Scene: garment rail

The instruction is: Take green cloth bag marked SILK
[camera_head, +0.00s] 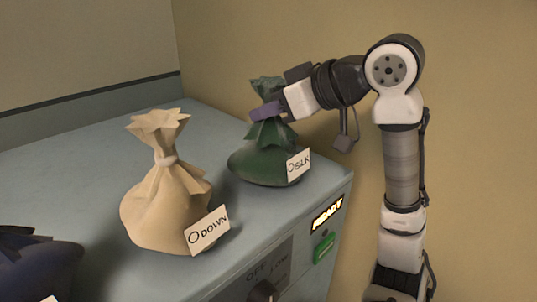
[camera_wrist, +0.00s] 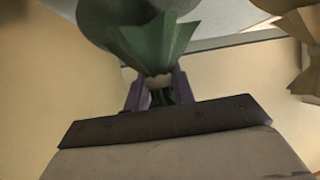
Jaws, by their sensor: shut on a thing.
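The green cloth bag (camera_head: 262,163) stands upright on the blue-grey top at the right, with a white tag (camera_head: 298,166) reading SILK on its front. My gripper (camera_head: 266,112) reaches in from the right and is shut on the bag's gathered neck, with purple fingers around it. In the wrist view the green bag (camera_wrist: 140,32) fills the top middle, and my gripper's fingers (camera_wrist: 158,88) close on its neck. The bag's base appears to rest on the surface; I cannot tell if it is slightly lifted.
A beige bag (camera_head: 165,205) tagged DOWN stands left of the green bag; it also shows in the wrist view (camera_wrist: 304,40). A dark blue bag (camera_head: 38,268) is at the lower left. The blue-grey unit (camera_head: 90,165) has a dial (camera_head: 262,291) and a lit sign (camera_head: 327,212) on its front. A wall stands behind.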

